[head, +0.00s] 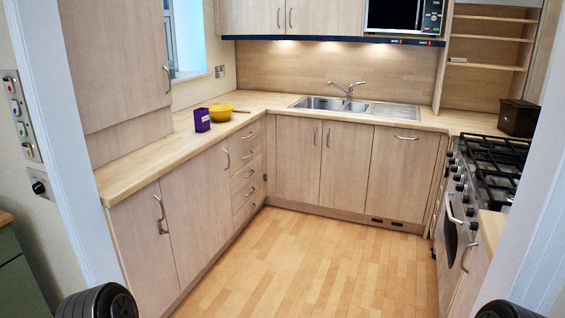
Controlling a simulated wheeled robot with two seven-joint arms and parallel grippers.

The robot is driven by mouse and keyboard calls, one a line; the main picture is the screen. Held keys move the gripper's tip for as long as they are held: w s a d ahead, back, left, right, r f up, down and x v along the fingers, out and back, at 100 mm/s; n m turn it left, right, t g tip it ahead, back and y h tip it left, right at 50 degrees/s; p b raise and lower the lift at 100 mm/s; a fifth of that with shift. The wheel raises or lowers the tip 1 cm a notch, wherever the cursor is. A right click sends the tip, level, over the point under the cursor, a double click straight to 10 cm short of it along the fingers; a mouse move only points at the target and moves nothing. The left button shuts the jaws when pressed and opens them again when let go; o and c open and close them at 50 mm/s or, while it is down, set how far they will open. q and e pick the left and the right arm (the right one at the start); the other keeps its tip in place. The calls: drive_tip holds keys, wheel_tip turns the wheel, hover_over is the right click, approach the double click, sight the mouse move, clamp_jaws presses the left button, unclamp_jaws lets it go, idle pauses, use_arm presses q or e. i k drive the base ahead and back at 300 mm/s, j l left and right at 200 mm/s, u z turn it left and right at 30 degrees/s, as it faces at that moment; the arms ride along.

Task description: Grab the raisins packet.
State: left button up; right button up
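A small purple packet (202,120), which looks like the raisins packet, stands upright on the left wooden worktop (150,163). Its label is too small to read. Dark rounded parts of my own arms show at the bottom left and bottom right edges. Neither gripper's fingers are in view, and nothing of mine is near the packet.
A doorway frame (63,150) stands at the left, with another edge at the right. The wooden floor (310,265) between the cabinets is clear. A range cooker (455,225) stands on the right, and a sink (330,103) is at the back.

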sight(201, 115)
drive_tip(key=i+u, duration=0.2)
drive_tip(key=i, duration=0.25)
drive_tip(key=i+l+u, duration=0.2)
drive_tip(key=i, duration=0.25)
drive_tip(key=i+l+u, duration=0.25)
drive_tip(key=i, duration=0.25)
drive_tip(key=i+l+u, duration=0.2)
drive_tip(key=i, duration=0.2)
drive_tip(key=i+l+u, duration=0.9)
drive_tip(key=l, duration=0.2)
drive_tip(key=i+l+u, duration=0.1)
drive_tip(key=l+u, duration=0.15)
drive_tip(key=i+l+u, duration=0.1)
drive_tip(key=l+u, duration=0.15)
drive_tip(key=l, duration=0.2)
drive_tip(key=i+l+u, duration=0.2)
drive_tip(key=l, duration=0.2)
drive_tip(key=k, duration=0.1)
